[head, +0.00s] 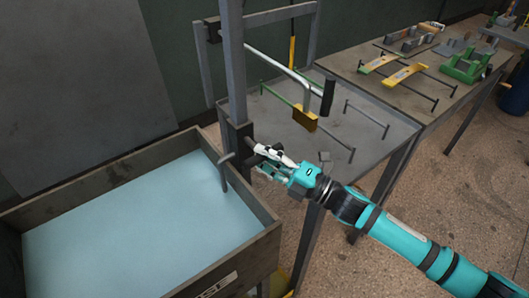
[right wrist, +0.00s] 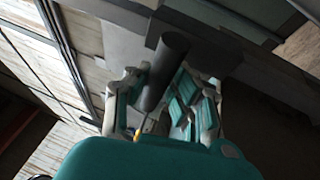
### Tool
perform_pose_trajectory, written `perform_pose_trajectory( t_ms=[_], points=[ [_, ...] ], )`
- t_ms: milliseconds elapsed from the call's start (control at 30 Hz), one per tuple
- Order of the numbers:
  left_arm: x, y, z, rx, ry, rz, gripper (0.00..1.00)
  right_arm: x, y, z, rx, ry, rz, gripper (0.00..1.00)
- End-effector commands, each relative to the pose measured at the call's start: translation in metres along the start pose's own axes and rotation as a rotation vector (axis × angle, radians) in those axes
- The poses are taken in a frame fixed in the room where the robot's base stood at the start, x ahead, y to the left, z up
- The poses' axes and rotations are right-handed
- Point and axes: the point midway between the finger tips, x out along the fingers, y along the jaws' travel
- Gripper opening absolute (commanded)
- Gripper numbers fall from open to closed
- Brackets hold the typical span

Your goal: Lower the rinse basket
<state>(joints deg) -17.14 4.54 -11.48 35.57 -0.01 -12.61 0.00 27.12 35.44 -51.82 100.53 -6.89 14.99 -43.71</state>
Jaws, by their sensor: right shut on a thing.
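No rinse basket is clearly visible. A wooden tank (head: 262,250) holds pale blue liquid (head: 130,235) that hides anything below its surface. A grey upright post (head: 234,75) stands at the tank's right rim, with a dark bracket low on it. A bent grey rod (head: 224,172) reaches down from there into the tank. My right gripper (head: 268,158) is beside the bracket, shut on a dark round handle. In the right wrist view this handle (right wrist: 166,65) lies between both fingers (right wrist: 150,100). My left gripper is not in view.
A farther bench (head: 430,95) carries leaf springs and green equipment. Speckled floor is open at right.

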Motion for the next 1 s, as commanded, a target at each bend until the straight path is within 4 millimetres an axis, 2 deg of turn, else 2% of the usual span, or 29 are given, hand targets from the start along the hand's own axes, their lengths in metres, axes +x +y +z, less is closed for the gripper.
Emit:
perform_pose_trajectory(
  t_ms=[33,433,467,600,867,1000],
  points=[
    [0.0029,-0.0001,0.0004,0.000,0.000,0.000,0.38,-0.0009,-0.0046,-0.0009,-0.003,0.001,-0.002,0.00],
    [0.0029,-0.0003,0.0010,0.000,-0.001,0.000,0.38,-0.0014,-0.0064,-0.0014,-0.003,0.001,-0.005,0.00],
    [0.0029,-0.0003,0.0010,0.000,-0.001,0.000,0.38,-0.0014,-0.0066,-0.0014,-0.003,0.001,-0.005,0.24],
    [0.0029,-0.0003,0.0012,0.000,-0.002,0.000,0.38,-0.0013,-0.0058,-0.0011,-0.001,0.001,-0.004,0.42],
    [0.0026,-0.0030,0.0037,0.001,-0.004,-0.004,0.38,-0.0010,-0.0035,-0.0002,-0.001,0.000,0.000,0.44],
    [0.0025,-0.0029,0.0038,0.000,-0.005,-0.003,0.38,-0.0104,-0.0045,0.0006,0.000,-0.002,-0.002,0.44]
  ],
)
